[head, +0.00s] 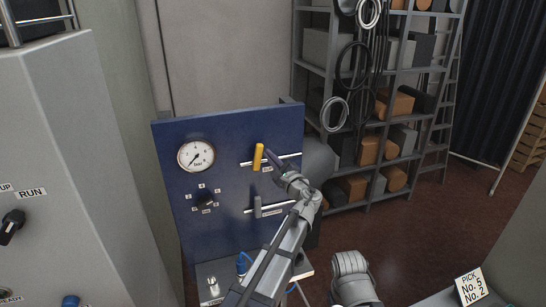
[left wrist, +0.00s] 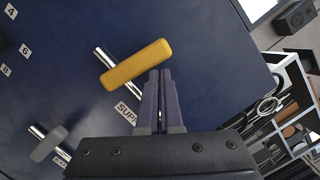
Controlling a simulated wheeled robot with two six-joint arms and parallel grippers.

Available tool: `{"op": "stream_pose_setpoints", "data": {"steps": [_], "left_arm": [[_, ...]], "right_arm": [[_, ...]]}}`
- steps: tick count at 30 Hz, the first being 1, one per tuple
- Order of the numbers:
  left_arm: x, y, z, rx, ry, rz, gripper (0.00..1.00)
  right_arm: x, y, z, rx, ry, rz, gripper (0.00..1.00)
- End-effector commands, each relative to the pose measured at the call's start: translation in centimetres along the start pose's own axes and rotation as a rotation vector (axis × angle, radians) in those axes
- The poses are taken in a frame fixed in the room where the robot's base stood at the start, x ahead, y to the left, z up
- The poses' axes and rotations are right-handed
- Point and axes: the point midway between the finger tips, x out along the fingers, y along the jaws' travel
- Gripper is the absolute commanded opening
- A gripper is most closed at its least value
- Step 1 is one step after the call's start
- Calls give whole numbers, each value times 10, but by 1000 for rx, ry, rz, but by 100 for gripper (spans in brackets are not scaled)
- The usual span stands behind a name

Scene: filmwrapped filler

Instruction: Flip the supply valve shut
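The supply valve has a yellow lever handle (head: 258,157) on a short silver pipe, on the blue panel (head: 228,129). In the head view the handle stands nearly upright, across the roughly level pipe. In the left wrist view the yellow handle (left wrist: 136,64) lies at the fingertips, above a label partly reading "SUP". My left gripper (head: 270,155) has its fingers together with nothing seen between them. Its fingertips (left wrist: 160,73) are beside the handle's right end; I cannot tell whether they touch. My right gripper is not in view.
A grey lever (head: 257,207) on a second pipe sits just below. A pressure gauge (head: 196,155) and a black selector knob (head: 205,199) are to the left on the panel. A grey cabinet (head: 75,130) stands at far left, and a loaded shelf rack (head: 368,207) behind right.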

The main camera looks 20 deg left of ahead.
Motion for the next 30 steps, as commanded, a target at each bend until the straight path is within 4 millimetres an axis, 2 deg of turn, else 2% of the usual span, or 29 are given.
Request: {"op": "stream_pose_setpoints", "data": {"steps": [10, 30], "left_arm": [[3, 0, 11, 2, -4, 1, 0], [3, 0, 12, 2, -3, 1, 0]], "right_arm": [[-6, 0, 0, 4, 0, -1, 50], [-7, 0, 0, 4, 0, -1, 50]]}}
